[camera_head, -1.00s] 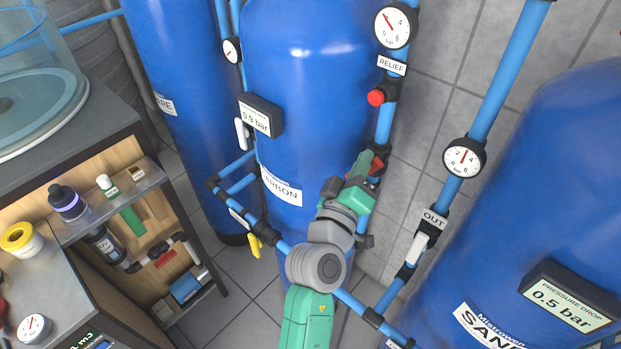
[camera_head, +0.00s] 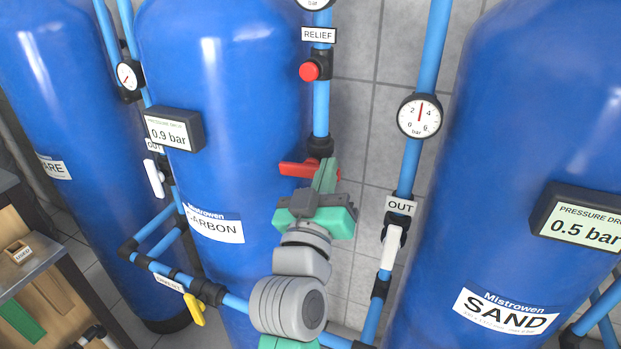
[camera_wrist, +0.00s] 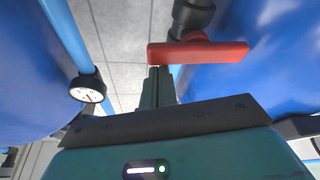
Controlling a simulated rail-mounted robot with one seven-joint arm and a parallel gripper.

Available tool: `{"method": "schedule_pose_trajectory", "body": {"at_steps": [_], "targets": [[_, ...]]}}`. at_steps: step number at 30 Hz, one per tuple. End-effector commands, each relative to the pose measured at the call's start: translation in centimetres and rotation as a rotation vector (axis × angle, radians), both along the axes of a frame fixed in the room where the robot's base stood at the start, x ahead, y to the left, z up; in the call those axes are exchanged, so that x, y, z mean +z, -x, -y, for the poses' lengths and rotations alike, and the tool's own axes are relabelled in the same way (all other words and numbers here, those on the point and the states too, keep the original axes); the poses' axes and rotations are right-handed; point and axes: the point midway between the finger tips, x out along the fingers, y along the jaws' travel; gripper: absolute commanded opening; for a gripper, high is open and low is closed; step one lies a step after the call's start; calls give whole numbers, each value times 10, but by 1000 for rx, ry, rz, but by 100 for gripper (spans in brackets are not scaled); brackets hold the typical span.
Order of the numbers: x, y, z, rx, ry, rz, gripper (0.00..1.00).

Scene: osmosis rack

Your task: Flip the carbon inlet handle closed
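A red lever handle (camera_head: 297,168) sits on a black valve of the blue vertical pipe below the RELIEF label, in front of the carbon tank (camera_head: 215,227). No label on this handle is readable. In the wrist view the red handle (camera_wrist: 198,52) lies crosswise, with its left end just beyond my fingertips. My gripper (camera_head: 327,168) points up at the valve, its green fingers right of the handle in the head view. In the wrist view my gripper (camera_wrist: 160,72) has its fingers together, with nothing visible between them. I cannot tell whether they touch the handle.
A red relief button (camera_head: 310,71) is above the handle. A white OUT handle (camera_head: 390,248) and a gauge (camera_head: 420,116) are on the pipe to the right, beside the sand tank (camera_head: 505,312). A yellow handle (camera_head: 194,309) and a white handle (camera_head: 154,178) are at left.

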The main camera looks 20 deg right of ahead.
Motion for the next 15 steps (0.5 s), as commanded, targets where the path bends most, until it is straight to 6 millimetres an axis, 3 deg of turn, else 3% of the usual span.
{"method": "schedule_pose_trajectory", "body": {"at_steps": [15], "targets": [[-6,2,3,-3,0,-3,0]]}}
